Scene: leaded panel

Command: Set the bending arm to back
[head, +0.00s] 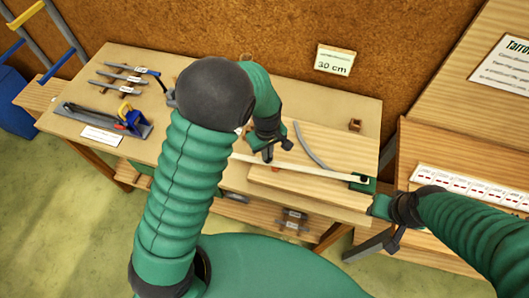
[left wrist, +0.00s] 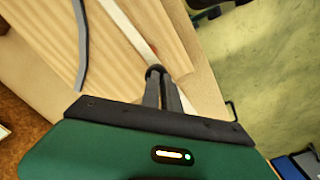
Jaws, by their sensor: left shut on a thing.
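A long pale bar (head: 320,172) lies across the front of a wooden board on the bench, and its right end meets a green block with a black top (head: 364,184). I take this bar to be the bending arm, but cannot be sure. It also shows in the left wrist view (left wrist: 128,30), running under my fingers. My left gripper (head: 268,153) is over the bar. In the left wrist view its fingers (left wrist: 157,76) are shut on a small dark round knob at the bar. My right gripper (head: 382,243) hangs off the bench's right front; its opening is unclear.
A curved grey strip (head: 311,147) lies on the board (head: 342,145) behind the bar. Tools with yellow and blue handles (head: 130,117) and several grey strips lie at the bench's left. A 30 cm sign (head: 334,62) is on the back wall. A side table (head: 430,150) stands right.

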